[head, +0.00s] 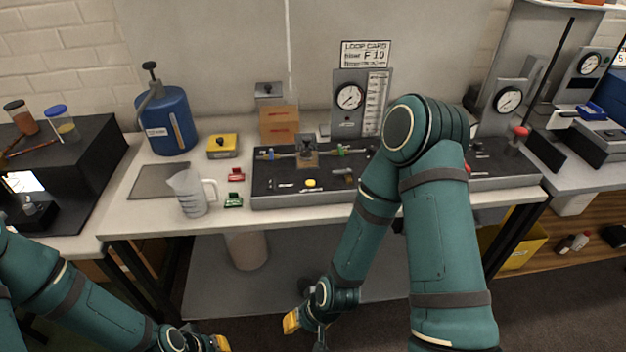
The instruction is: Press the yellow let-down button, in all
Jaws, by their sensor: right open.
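A small yellow button (310,184) sits on the front part of a dark control panel (285,202) on the bench. My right gripper (306,328) is open and empty, low in front of the bench and well below the panel. My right arm bends up over the panel's right end and hides part of it. My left gripper (221,344) shows only in part at the bottom edge, also below the bench top; whether its jaws are apart cannot be seen.
A dial gauge (349,97) stands behind the panel. A measuring jug (190,193), red (236,175) and green (233,200) small parts, a yellow box (222,147) and a blue canister (166,122) stand left of it. The bench's front edge lies between my grippers and the panel.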

